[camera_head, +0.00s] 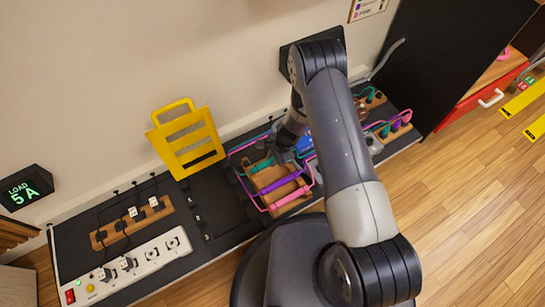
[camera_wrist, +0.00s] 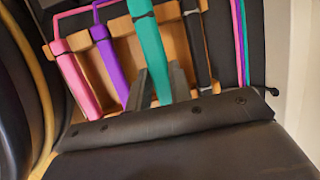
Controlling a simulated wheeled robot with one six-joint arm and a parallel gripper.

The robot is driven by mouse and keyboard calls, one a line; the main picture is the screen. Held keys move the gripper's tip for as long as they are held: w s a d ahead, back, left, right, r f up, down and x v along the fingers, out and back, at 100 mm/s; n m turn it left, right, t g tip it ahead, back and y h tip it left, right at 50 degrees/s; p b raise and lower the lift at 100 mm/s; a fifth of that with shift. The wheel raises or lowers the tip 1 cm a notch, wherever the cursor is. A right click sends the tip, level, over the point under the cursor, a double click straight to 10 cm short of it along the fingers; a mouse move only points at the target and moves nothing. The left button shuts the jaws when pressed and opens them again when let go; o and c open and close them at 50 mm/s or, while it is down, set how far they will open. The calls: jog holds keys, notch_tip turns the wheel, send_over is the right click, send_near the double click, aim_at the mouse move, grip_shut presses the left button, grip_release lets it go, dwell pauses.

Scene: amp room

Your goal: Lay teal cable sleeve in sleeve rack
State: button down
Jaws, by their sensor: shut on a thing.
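The teal cable sleeve (camera_wrist: 150,48) runs between the two fingers of my gripper (camera_wrist: 160,85) in the wrist view, and the gripper is shut on it. In the head view a teal length (camera_head: 262,164) shows at the far end of the wooden sleeve rack (camera_head: 262,183), beside my gripper (camera_head: 286,156). In the wrist view the teal sleeve lies over the rack, between the purple sleeve (camera_wrist: 108,65) and a dark strip (camera_wrist: 196,45). The pink sleeve (camera_wrist: 75,75) is left of the purple one. I cannot tell whether the teal sleeve touches the rack.
A yellow slotted stand (camera_head: 186,140) is left of the rack. A white power strip (camera_head: 135,266) and a wooden socket block (camera_head: 132,223) are at the bench's left end. Colored cables (camera_head: 390,124) lie at the right end. My arm hides part of the bench.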

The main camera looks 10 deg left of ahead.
jog(key=shift+f+b, duration=2.55)
jog(key=shift+f, duration=0.5)
jog(key=c, duration=1.2)
grip_release()
jog(key=p+v, duration=0.4)
jog(key=v, duration=0.6)
jog(key=shift+d+r, duration=0.1)
jog(key=shift+r, duration=0.3)
jog(key=b+x, duration=0.3)
jog(key=x, duration=0.7)
jog(key=shift+r+p, duration=0.6)
jog(key=shift+r, duration=0.05)
jog(key=shift+f, duration=0.1)
